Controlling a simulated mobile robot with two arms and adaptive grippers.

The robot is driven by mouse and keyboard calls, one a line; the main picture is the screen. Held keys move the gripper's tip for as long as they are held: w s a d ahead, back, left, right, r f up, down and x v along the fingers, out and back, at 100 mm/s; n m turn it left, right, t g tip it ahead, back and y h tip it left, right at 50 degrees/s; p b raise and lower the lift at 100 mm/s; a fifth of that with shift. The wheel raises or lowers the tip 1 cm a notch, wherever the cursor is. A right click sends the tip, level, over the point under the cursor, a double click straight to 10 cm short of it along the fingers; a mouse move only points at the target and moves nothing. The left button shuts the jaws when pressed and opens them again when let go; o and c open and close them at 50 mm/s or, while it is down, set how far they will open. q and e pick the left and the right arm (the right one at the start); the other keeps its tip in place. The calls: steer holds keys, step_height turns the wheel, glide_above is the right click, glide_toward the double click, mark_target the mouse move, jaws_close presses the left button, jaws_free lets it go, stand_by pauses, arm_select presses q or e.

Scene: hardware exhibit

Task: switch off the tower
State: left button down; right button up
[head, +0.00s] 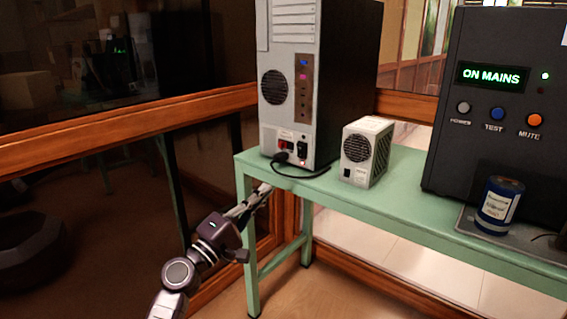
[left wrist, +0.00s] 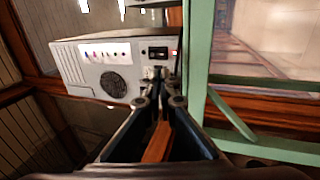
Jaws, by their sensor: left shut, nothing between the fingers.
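The tower (head: 345,80) stands upright on the green table with its grey back panel facing me. Low on that panel are a red part (head: 286,144), a plugged black cable (head: 281,157) and a black rocker switch (head: 302,149) with a small red light below it. My left gripper (head: 265,188) is shut and empty, just in front of the table's edge and below the switch. In the left wrist view the tower (left wrist: 90,66) appears turned sideways; the gripper (left wrist: 160,74) points toward the panel near the black switch (left wrist: 157,53) and its lit red light. Contact cannot be told.
A small grey box with a fan (head: 366,152) stands right of the tower on the green table (head: 400,205). Farther right are a black unit reading ON MAINS (head: 494,120) and a blue can (head: 499,205). A wood-framed dark glass panel (head: 85,130) stands at left.

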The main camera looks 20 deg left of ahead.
arm_select(q)
steer(key=shift+s+a+r+h, duration=0.1)
steer(key=shift+s+r+h, duration=0.15)
steer(key=shift+r, duration=0.4)
arm_select(e)
steer(key=shift+w+r, duration=0.1)
steer(key=shift+r, duration=0.25)
arm_select(q)
glide_toward(300, 148)
steer(key=x, duration=0.5)
steer(key=shift+w+r, duration=0.15)
steer(key=shift+w, duration=0.15)
steer(key=shift+w+d+r, duration=0.2)
steer(key=shift+w+d, duration=0.15)
steer(key=shift+w, duration=0.2)
arm_select(e)
steer(key=shift+s+d+f+g, duration=0.25)
steer(key=shift+s+f+g, duration=0.05)
steer(key=shift+s+f, duration=0.35)
